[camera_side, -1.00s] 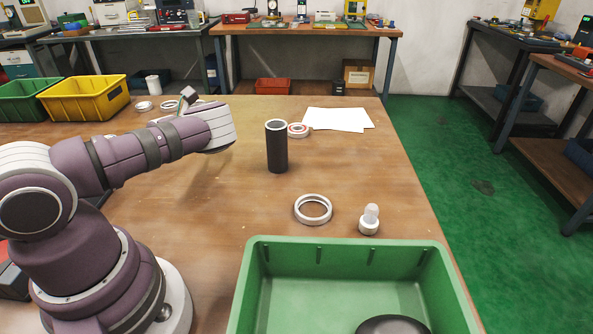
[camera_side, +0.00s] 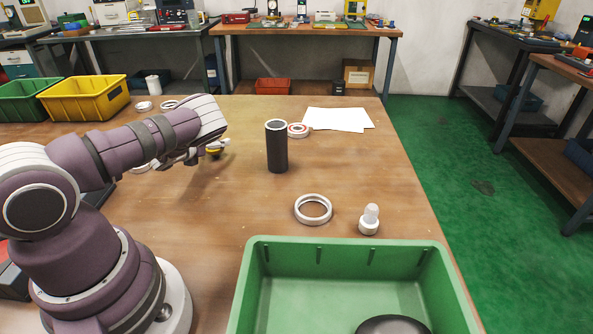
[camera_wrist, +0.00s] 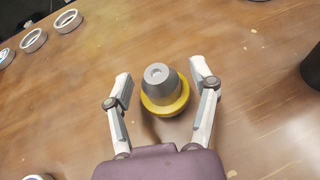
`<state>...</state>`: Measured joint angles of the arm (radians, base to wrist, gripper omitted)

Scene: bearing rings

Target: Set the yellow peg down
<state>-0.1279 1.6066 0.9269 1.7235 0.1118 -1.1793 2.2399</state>
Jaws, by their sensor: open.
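The yellow peg, a grey tapered body with a yellow collar, shows in the wrist view (camera_wrist: 163,92) between my gripper's fingers. Gaps show on both sides, so the fingers look clear of it. My gripper (camera_wrist: 160,84) is open around the peg. In the side view the peg's yellow part (camera_side: 213,150) shows just beyond my gripper (camera_side: 205,152), low over the table at left of centre. My gripper partly hides the peg there. I cannot tell from these views whether its base touches the wood.
A black cylinder (camera_side: 277,148) stands upright to the right. A white ring (camera_side: 313,209), a white stepped piece (camera_side: 369,220) and a green bin (camera_side: 343,246) are nearer the front. Several rings (camera_wrist: 67,21) lie at left in the wrist view.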

